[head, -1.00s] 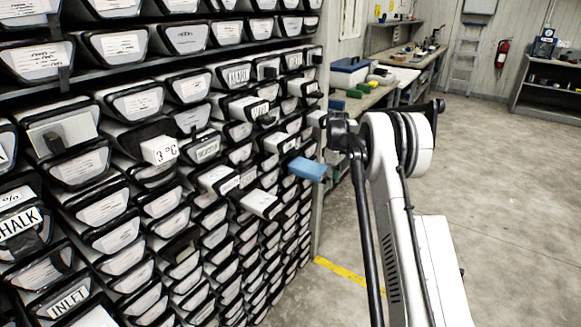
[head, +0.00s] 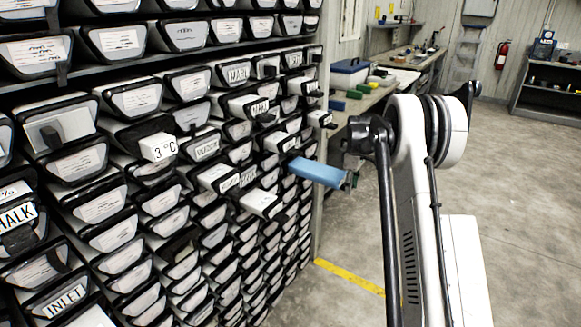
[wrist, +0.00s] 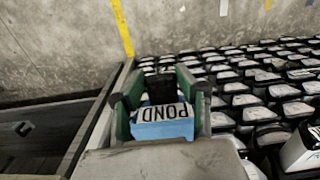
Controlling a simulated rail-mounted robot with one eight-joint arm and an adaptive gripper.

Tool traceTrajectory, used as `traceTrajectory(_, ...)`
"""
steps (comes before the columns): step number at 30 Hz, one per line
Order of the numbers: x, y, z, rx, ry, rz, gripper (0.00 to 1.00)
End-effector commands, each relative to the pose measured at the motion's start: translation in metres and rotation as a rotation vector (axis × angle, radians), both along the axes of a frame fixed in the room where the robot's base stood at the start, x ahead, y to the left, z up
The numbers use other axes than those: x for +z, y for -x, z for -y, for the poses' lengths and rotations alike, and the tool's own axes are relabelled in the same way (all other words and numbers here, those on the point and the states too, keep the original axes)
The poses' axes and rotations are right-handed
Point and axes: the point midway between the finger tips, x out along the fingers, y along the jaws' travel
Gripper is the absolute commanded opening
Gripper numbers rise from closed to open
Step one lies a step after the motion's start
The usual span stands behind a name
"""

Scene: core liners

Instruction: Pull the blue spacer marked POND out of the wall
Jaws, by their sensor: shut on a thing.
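The blue spacer (head: 317,172) sticks out of the wall of core liners (head: 170,150), long and roughly level, near the wall's right end. In the wrist view the blue spacer (wrist: 162,130) shows its end with a white POND label, upside down in the picture. My gripper (wrist: 160,95) has one green-padded finger on each side of it and is shut on it. In the head view my gripper (head: 351,179) is at the spacer's outer end, mostly hidden by my arm. Whether the spacer's inner end is still inside its slot cannot be told.
Other pieces stick out of the wall, including a white block marked 3 °C (head: 158,148) and a white block (head: 261,203) below the spacer. A workbench (head: 378,98) stands behind my arm. The concrete floor (head: 520,210) to the right is open.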

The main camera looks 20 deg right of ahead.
Motion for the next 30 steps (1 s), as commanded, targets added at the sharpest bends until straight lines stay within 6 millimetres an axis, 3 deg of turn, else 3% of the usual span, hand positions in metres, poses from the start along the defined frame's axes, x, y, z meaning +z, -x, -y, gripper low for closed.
traceTrajectory(11,0.000,0.007,0.004,0.001,0.000,0.000,0.00)
traceTrajectory(12,0.000,0.007,0.004,0.001,0.000,0.000,0.33)
traceTrajectory(17,0.000,0.006,0.005,0.001,0.000,0.000,0.54)
traceTrajectory(26,0.002,0.006,0.005,0.001,0.000,0.000,0.54)
traceTrajectory(30,0.015,0.006,0.005,0.001,0.000,0.000,0.54)
